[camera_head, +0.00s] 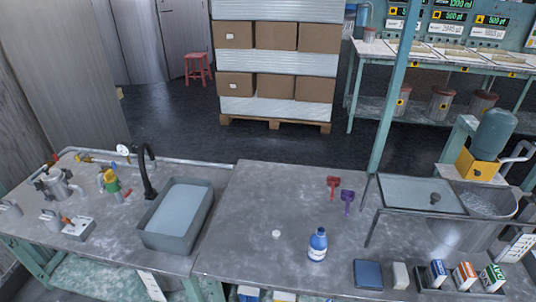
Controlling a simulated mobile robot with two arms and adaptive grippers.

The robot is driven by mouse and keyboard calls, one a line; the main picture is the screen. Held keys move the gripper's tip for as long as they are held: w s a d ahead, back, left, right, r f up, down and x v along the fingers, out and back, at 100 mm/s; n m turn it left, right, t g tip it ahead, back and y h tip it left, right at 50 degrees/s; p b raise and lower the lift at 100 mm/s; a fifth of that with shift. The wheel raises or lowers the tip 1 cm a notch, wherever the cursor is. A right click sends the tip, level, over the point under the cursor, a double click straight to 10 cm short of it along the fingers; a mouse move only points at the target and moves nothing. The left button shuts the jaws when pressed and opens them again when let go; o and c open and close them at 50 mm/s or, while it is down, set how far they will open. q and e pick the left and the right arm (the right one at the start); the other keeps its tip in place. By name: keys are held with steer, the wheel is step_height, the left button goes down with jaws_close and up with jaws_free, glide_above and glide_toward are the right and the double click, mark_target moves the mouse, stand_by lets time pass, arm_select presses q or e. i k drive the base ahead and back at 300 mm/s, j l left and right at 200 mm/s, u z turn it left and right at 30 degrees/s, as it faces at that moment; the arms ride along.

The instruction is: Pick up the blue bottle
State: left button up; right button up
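The blue bottle (318,245) stands upright on the grey worktop (245,215), right of the middle. It is small, with a pale label band and a narrow top. Nothing touches it. A small white round object (276,233) lies on the worktop to its left. Neither of my grippers shows in the head view.
A grey basin (160,240) and black tap (147,170) are to the left. Red (333,187) and purple (347,200) tools lie behind the bottle. A glass-topped stand (420,193) is at right.

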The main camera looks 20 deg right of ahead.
mark_target(318, 243)
steer(key=z, duration=1.1)
